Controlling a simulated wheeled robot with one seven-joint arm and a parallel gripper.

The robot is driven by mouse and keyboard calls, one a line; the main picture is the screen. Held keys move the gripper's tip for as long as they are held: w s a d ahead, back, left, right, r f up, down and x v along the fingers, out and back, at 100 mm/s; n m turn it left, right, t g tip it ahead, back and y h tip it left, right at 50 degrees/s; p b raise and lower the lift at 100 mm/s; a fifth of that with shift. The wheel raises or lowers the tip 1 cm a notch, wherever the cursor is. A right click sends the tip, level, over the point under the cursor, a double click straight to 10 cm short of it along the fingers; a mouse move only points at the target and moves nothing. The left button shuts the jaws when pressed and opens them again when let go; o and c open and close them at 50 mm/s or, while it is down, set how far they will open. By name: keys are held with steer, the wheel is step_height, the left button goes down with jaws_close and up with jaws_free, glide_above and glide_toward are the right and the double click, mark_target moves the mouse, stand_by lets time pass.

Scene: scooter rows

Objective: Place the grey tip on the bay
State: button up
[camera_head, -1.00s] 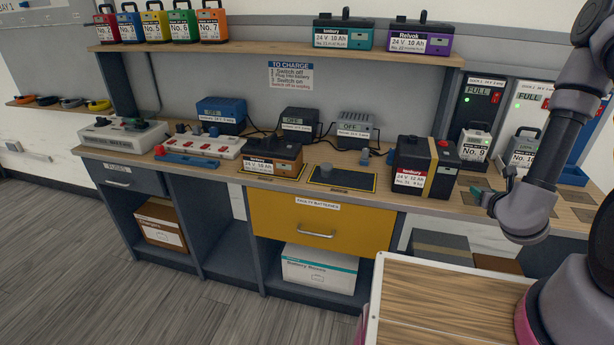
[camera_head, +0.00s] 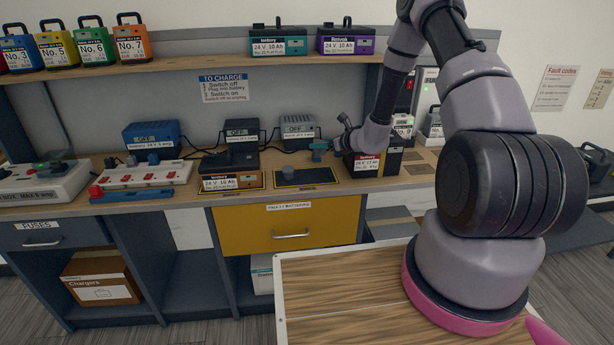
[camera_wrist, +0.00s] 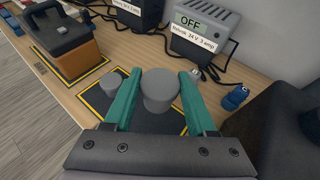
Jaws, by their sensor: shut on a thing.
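My gripper (camera_head: 320,150) has teal fingers, which also show in the wrist view (camera_wrist: 158,98). They are shut on the grey tip (camera_wrist: 158,88), a short cylinder with a wide round top. The bay (camera_head: 316,178) is a dark pad with a yellow border on the counter, seen below the fingers in the wrist view (camera_wrist: 152,123). My gripper holds the tip above the counter, over or close to the bay's back right part; I cannot tell its exact height. A grey knob-like piece (camera_head: 288,172) stands on the bay's left part. The tip's underside is hidden.
A brown-and-black battery (camera_head: 231,170) stands left of the bay. A black battery (camera_head: 376,164) is close on the right. The grey charger (camera_head: 298,131) stands behind with loose cables. A blue plug (camera_wrist: 235,97) lies right of the fingers.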

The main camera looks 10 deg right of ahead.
mark_target(321, 176)
step_height(321, 176, down, 10)
steer(key=shift+r, duration=0.25)
steer(key=shift+f, duration=0.1)
steer(key=o, duration=1.4)
steer(key=shift+c, duration=0.2)
